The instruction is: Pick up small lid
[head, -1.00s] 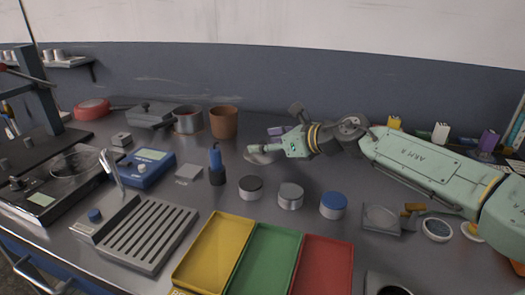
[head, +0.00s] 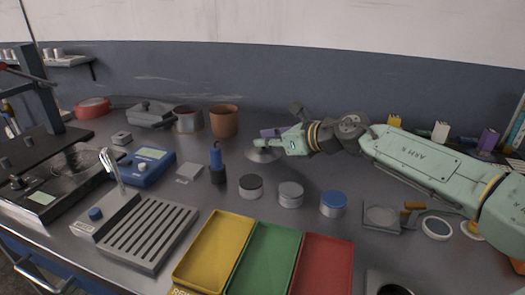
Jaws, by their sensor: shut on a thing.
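My gripper (head: 266,144) is at the end of my arm, which reaches in from the right. It is shut on the small lid (head: 262,155), a grey, shallow disc at the back middle of the bench. The fingers are at the top of the lid. I cannot tell whether the lid touches the bench or is slightly above it.
A brown pot (head: 224,121) and a grey pot (head: 188,119) stand behind to the left. Yellow (head: 180,288), green (head: 236,291) and red (head: 347,275) trays lie at the front.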

